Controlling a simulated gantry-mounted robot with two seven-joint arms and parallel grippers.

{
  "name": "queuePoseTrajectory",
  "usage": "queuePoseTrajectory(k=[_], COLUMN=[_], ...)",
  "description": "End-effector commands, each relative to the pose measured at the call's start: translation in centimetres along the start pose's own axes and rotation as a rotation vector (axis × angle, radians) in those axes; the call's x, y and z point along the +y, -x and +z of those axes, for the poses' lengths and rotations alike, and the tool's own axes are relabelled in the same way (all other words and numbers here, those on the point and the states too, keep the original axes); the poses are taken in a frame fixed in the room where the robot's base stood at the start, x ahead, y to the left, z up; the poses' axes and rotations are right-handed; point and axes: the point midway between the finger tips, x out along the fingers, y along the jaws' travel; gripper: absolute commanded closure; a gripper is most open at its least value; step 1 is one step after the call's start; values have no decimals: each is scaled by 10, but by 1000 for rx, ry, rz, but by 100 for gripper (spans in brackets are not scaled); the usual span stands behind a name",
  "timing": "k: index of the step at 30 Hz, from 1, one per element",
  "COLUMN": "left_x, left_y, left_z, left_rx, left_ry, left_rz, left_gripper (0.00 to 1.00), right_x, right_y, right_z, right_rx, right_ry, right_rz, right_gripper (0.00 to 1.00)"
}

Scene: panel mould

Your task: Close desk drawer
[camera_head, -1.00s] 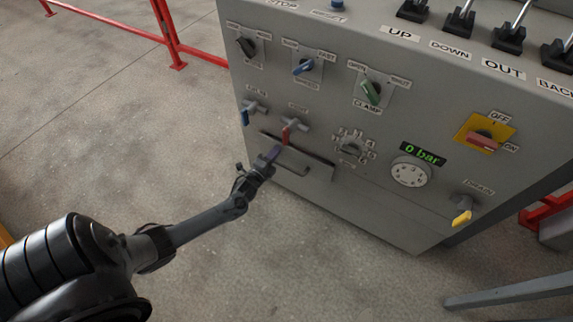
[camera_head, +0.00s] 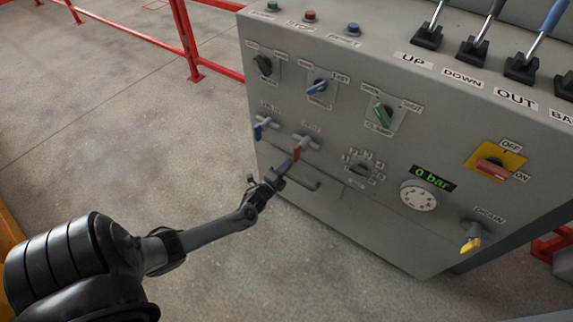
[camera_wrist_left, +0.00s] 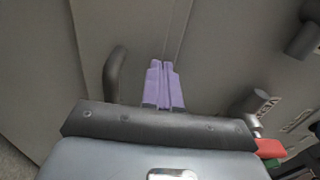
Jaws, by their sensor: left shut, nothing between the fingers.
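The desk drawer (camera_head: 325,194) is in the lower left of the grey control cabinet's front. Its face looks flush or nearly flush with the panel around it. Its dark bar handle (camera_head: 302,181) shows just right of my left gripper (camera_head: 287,165). The left gripper's purple fingers are shut with nothing between them, and the tips are at the drawer front near the handle; I cannot tell whether they touch. In the left wrist view, the closed fingers (camera_wrist_left: 162,84) point at the grey front, with the handle (camera_wrist_left: 115,76) to their left. My right gripper is not in view.
Just above the drawer are a red-handled valve (camera_head: 297,151) and a blue-handled valve (camera_head: 259,130), close to the left gripper. Knobs and a dial (camera_head: 419,195) lie to the right. A red railing (camera_head: 187,45) stands behind.

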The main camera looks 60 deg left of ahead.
Motion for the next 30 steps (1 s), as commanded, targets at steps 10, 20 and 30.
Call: queuePoseTrajectory(k=[10, 20, 30], left_x=[-1, 2, -10], left_y=[63, 109, 133], left_z=[-3, -3, 0], left_rx=[5, 5, 3], left_ry=[-1, 0, -4], left_rz=[10, 7, 33], left_gripper=[100, 100, 100], right_x=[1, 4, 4], right_y=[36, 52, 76], right_z=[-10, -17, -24], right_rx=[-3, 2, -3], right_ry=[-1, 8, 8], right_rz=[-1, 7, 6], right_gripper=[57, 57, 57])
